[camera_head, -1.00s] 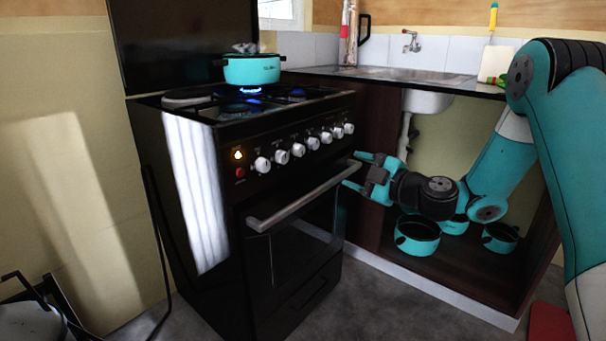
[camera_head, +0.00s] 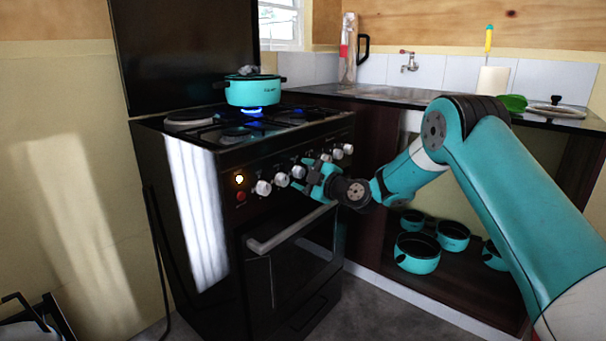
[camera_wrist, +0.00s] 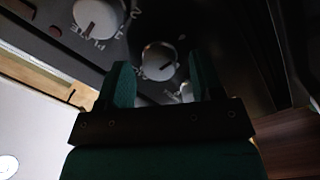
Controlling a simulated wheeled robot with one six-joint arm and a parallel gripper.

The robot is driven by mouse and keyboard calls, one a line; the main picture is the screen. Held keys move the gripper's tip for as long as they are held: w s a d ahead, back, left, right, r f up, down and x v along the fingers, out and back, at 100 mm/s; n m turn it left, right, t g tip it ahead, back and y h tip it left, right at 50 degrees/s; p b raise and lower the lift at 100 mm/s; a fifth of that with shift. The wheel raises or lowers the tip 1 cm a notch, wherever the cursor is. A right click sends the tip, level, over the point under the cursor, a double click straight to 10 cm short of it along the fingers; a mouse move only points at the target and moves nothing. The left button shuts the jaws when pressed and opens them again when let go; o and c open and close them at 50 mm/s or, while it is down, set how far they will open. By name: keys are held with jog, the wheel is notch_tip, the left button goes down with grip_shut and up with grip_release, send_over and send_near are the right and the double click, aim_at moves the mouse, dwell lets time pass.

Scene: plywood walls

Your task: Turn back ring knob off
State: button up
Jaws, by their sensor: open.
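A black stove (camera_head: 240,150) has a row of several silver-white knobs on its front panel, including one at the left end (camera_head: 263,188). A teal pot (camera_head: 254,90) stands on a rear ring over a blue flame (camera_head: 252,110). My gripper (camera_head: 303,176) is open in front of the middle knobs and hides part of the row. In the wrist view, a round knob (camera_wrist: 160,62) shows between the open fingers (camera_wrist: 163,82), apparently not gripped. A larger-looking knob (camera_wrist: 97,17) with partly legible lettering is at upper left. I cannot tell which knob is the back ring's.
The oven handle (camera_head: 290,228) juts out below the knobs. A lit amber lamp (camera_head: 239,180) and a red button (camera_head: 241,197) are left of the knobs. A counter (camera_head: 400,97) is at right, with teal pots (camera_head: 417,253) on the shelf below. Floor before the oven is clear.

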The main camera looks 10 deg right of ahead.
jog(key=shift+w+a, duration=0.15)
jog(key=shift+w, duration=0.1)
jog(key=c, duration=0.9)
